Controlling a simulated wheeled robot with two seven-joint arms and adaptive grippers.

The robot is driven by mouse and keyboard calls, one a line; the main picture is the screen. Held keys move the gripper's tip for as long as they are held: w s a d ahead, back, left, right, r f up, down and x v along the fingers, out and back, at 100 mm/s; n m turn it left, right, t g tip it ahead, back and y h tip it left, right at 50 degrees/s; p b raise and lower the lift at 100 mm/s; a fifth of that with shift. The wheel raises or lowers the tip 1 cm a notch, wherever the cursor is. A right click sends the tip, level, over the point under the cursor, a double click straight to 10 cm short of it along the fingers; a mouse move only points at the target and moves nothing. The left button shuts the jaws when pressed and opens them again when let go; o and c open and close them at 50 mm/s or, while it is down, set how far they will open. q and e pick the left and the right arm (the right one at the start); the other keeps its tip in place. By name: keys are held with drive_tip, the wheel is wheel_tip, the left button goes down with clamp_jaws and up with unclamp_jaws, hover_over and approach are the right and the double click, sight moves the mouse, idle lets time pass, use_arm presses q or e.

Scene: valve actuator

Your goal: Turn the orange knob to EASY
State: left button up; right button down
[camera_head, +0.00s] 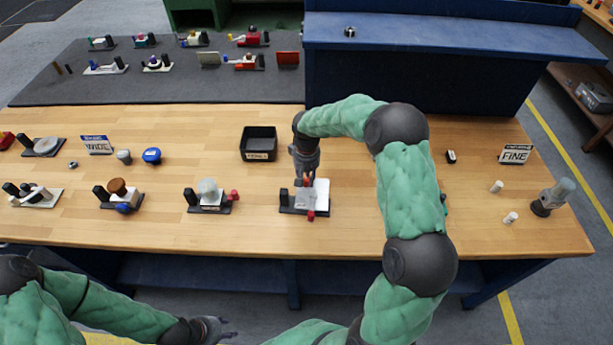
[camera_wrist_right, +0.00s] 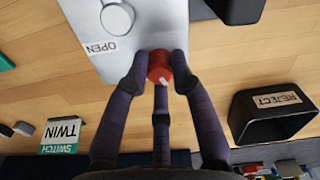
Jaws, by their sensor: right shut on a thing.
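My right gripper (camera_head: 308,181) reaches down over a pale box-shaped valve unit (camera_head: 321,190) on a dark base at the table's middle. In the right wrist view its fingers (camera_wrist_right: 158,72) are shut around a red knob (camera_wrist_right: 160,65) with a white mark, at the edge of the pale unit (camera_wrist_right: 140,35). An OPEN label (camera_wrist_right: 101,47) is beside the knob. A brown-orange knob (camera_head: 118,186) tops another unit at the left. I cannot read EASY anywhere. My left gripper (camera_head: 226,328) is open and empty, low in front of the table.
A black REJECT bin (camera_wrist_right: 275,115) stands close to the right gripper; it also shows in the head view (camera_head: 259,144).

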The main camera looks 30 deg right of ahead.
sight(307, 179)
drive_tip(key=n+p, duration=0.1)
drive_tip(key=n, duration=0.5)
drive_tip(key=shift+n+p, duration=0.3)
drive_tip(key=shift+p, duration=0.05)
drive_tip(key=n+p, duration=0.1)
drive_tip(key=n, duration=0.4)
drive_tip(key=shift+n, duration=0.3)
drive_tip(key=shift+p, duration=0.3)
drive_tip(key=c, duration=1.1)
unclamp_jaws()
drive_tip(key=shift+o, duration=0.2)
wheel_tip(307, 179, up, 12)
